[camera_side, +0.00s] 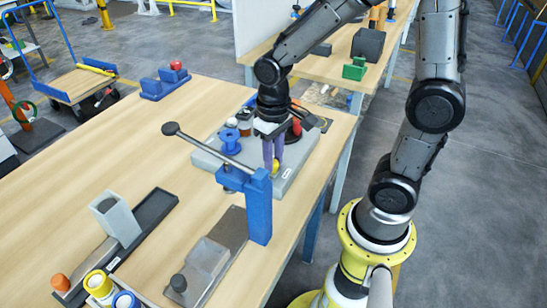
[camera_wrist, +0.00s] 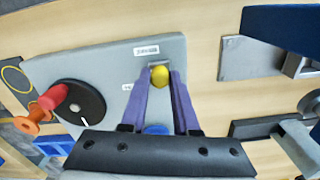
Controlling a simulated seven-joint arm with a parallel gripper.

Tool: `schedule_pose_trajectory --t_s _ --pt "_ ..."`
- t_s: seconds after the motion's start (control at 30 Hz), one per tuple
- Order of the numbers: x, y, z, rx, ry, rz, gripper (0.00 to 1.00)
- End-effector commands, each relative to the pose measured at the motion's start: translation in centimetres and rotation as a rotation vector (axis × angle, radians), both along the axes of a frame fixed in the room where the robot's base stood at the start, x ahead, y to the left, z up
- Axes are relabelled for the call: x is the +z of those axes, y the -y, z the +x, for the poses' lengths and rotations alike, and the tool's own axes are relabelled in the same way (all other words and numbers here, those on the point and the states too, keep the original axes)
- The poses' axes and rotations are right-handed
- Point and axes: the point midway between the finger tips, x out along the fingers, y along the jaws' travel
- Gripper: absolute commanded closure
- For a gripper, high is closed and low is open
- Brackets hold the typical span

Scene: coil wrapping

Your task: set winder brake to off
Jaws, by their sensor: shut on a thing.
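A small yellow ball-shaped knob (camera_wrist: 160,77) sits at a slot on a flat grey panel (camera_wrist: 100,58), near white labels whose text is too small to read. My gripper (camera_wrist: 161,73) has its two purple fingers on either side of the yellow knob, shut on it. In the side view my gripper (camera_side: 273,160) points down at the panel (camera_side: 212,157), and the yellow knob (camera_side: 276,167) shows low by the fingertips. Which setting the knob stands at cannot be told.
A black dial (camera_wrist: 90,97) with a red handle is on the panel. A blue spool (camera_side: 231,142) stands on the panel. A blue post (camera_side: 258,205) with a long grey lever (camera_side: 208,148) stands close in front.

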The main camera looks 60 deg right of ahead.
Motion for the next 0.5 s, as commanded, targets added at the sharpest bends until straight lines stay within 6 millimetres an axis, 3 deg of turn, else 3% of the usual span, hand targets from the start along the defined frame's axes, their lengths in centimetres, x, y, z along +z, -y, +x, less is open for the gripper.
schedule_pose_trajectory --t_s 0.37,0.5 --pt "0.1 0.0 0.0 0.0 0.001 0.0 1.0" --pt "0.1 1.2 0.1 -0.005 0.002 0.0 1.0"
